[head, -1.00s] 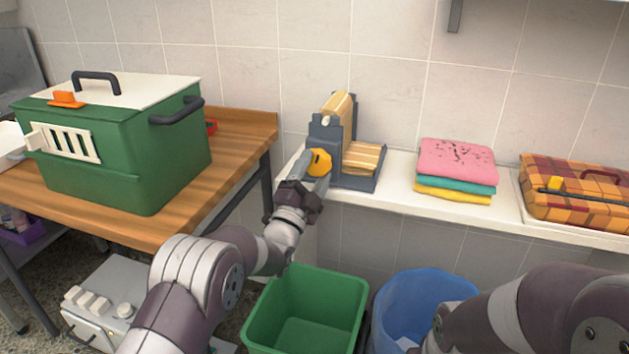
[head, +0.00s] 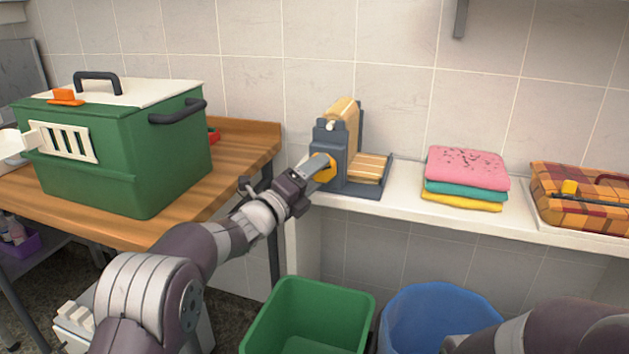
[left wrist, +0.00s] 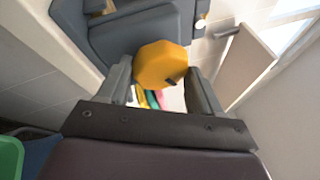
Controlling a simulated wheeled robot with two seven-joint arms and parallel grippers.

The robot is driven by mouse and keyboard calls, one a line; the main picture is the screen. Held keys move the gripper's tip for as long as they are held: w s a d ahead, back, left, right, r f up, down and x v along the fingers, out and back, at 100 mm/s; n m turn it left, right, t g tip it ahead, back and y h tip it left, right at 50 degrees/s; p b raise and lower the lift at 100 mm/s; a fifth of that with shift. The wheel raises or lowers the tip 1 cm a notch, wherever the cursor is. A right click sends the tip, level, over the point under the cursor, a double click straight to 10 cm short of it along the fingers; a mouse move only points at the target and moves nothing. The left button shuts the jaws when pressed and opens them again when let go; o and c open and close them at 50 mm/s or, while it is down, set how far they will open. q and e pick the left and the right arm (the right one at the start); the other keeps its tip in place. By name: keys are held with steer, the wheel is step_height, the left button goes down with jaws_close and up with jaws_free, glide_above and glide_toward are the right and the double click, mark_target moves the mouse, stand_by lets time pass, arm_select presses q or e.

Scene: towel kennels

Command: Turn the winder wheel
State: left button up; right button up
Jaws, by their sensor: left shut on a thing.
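The winder (head: 334,152) is a dark grey frame with a tan slatted roll, standing on the white shelf by the tiled wall. Its wheel is a yellow-orange knob (head: 325,174) on the side facing left, partly hidden by my fingers. The knob shows clearly in the left wrist view (left wrist: 162,64), with a small dark mark on its face. My left gripper (head: 318,166) is at the knob, its fingers on either side of it and shut on it. My right gripper is out of view; part of my right arm shows at the lower right.
A green carrier (head: 120,160) stands on the wooden table at the left. Folded towels (head: 466,178) and a plaid basket (head: 580,200) sit on the shelf to the right. A green bin (head: 306,318) and a blue bin (head: 436,312) stand below.

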arm_select(q)
steer(key=shift+m, duration=0.6)
steer(key=shift+g, duration=0.3)
steer(key=o, duration=1)
steer(key=shift+o, duration=0.2)
steer(key=v, duration=1.2)
steer(key=shift+s+a+p, duration=0.2)
steer(key=shift+a+p, duration=0.05)
steer(key=shift+p, duration=0.05)
